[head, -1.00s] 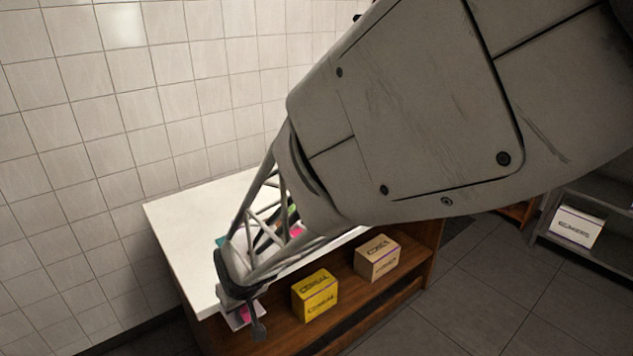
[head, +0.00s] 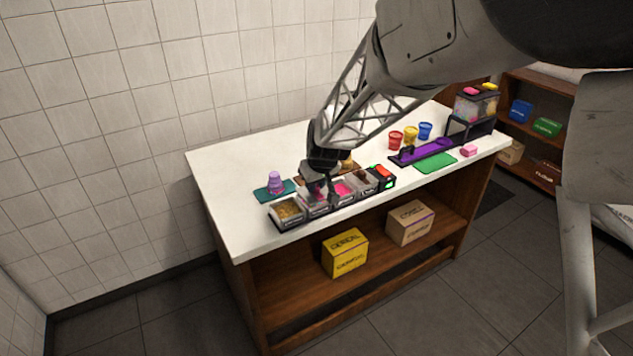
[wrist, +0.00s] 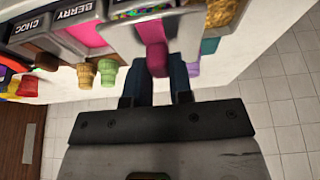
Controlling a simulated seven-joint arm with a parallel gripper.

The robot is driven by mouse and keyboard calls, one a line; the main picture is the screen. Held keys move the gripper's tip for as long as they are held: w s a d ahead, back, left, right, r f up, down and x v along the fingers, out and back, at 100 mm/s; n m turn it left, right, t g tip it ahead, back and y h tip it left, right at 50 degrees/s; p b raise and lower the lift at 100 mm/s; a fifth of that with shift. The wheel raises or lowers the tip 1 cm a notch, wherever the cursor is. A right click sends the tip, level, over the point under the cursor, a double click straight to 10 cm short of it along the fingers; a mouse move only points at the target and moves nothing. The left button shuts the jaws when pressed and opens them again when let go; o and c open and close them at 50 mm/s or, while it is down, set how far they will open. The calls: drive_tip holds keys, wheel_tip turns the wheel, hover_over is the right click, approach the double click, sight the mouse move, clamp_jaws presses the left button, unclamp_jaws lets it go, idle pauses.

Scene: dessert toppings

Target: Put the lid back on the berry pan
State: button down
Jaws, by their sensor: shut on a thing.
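My gripper (head: 321,187) is shut on the magenta knob (wrist: 154,52) of a lid and holds it over the pan row. The pale lid plate (wrist: 122,38) shows only in part behind the knob in the wrist view. The berry pan (wrist: 82,34) is uncovered, with bright pink filling, beside the lid. It also shows in the head view (head: 344,190), just right of my gripper. The lid is over or beside the sprinkles pan (wrist: 140,10); I cannot tell whether it touches anything.
A purple cup stack (head: 275,183) stands on a teal mat to the left. Cups (head: 411,135), a purple tray (head: 421,150) and a green mat (head: 435,161) lie right. The front-left counter (head: 235,225) is clear.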

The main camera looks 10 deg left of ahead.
drive_tip(key=w+d+r, duration=0.2)
drive_tip(key=w+d, duration=0.3)
drive_tip(key=w, duration=0.5)
drive_tip(key=shift+w, duration=0.25)
drive_tip(key=shift+f, duration=0.2)
drive_tip(key=shift+f, duration=2.75)
drive_tip(key=shift+f, duration=0.5)
idle(0.4)
drive_tip(key=shift+c, duration=2.3)
unclamp_jaws()
drive_tip(key=shift+r, duration=0.15)
